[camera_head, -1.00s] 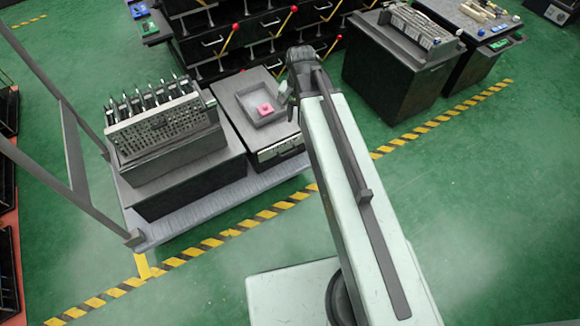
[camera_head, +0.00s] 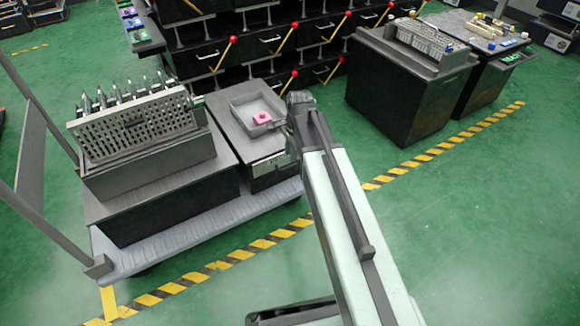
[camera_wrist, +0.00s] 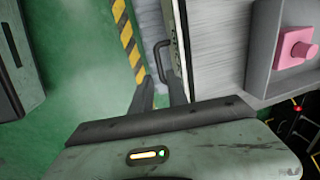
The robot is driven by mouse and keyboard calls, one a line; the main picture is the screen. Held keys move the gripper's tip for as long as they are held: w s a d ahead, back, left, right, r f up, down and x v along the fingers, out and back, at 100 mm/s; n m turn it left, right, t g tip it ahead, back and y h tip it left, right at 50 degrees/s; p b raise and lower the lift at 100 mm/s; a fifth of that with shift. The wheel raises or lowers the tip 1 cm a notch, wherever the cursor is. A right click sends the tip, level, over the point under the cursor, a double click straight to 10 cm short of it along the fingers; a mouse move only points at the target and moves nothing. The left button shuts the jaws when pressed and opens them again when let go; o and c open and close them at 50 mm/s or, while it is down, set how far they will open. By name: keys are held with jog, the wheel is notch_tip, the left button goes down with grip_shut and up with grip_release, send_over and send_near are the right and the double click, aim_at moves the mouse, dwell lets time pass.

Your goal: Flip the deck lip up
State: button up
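The likely deck lip is a pale narrow panel (camera_head: 268,165) on the front of the low dark box on the cart; I cannot be sure it is the lip. In the wrist view its edge (camera_wrist: 182,30) is seen nearly end-on, with a dark U-shaped handle (camera_wrist: 162,60) standing out on its left side. My gripper (camera_wrist: 160,80) has its two dark fingers apart, close to the handle's near end. I cannot tell whether they touch it. In the head view my arm hides the gripper and part of the panel.
A grey tray (camera_head: 233,105) with a pink block (camera_head: 262,117) sits on the box top. A perforated rack (camera_head: 130,128) stands left on the cart (camera_head: 180,240). Dark drawers with red-knobbed levers (camera_head: 230,45) are behind.

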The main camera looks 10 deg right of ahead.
aim_at(290, 167)
jog(key=f+b, duration=0.1)
jog(key=f, duration=0.1)
jog(key=f+b, duration=0.2)
jog(key=w+f+b, duration=0.1)
jog(key=f+b, duration=0.1)
jog(key=shift+a+f, duration=0.2)
jog(key=shift+f, duration=0.1)
jog(key=shift+r, duration=0.15)
jog(key=shift+c, duration=0.3)
grip_shut()
dwell(0.6)
